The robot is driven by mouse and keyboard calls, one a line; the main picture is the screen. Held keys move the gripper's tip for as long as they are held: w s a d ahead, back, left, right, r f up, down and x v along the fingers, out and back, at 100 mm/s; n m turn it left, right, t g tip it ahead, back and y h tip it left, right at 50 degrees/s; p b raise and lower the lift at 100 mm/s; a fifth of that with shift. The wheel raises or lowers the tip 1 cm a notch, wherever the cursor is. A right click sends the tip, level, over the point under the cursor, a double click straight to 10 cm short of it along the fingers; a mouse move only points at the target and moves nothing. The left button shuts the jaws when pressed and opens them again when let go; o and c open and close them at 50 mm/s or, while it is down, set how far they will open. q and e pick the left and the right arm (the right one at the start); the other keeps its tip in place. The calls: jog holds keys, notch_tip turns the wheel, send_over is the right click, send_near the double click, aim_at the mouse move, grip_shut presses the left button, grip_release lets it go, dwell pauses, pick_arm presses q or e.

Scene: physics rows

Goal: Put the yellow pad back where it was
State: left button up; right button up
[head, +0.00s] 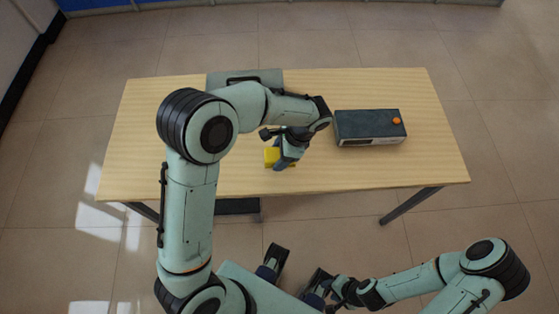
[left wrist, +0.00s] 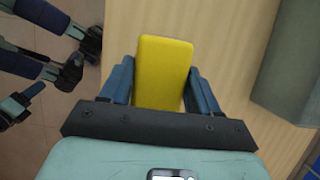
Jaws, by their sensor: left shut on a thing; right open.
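The yellow pad (left wrist: 163,70) is a rounded yellow block held between the two blue fingers of my left gripper (left wrist: 160,85) in the left wrist view. In the head view the yellow pad (head: 271,156) shows only partly, beside the fingers of my left gripper (head: 281,160), over the front middle of the table. I cannot tell whether the pad touches the table top. My right gripper (head: 291,272) is open and empty, low in front of the table, off its surface.
The wooden table (head: 400,172) has a dark box (head: 368,127) with an orange knob (head: 396,121) at right. A flat grey case (head: 262,77) with a handle lies at the back, partly hidden by my left arm. The table's left side and front right are clear.

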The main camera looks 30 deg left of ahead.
pick_arm(q)
jog(key=shift+f, duration=2.25)
jog(key=shift+b, duration=0.3)
jog(key=shift+f, duration=0.2)
jog(key=o, duration=1)
jog(key=shift+r, duration=0.2)
jog(key=p+v, duration=0.1)
jog(key=v, duration=1.1)
jog(key=shift+w+p, duration=0.1)
jog(key=shift+p, duration=0.25)
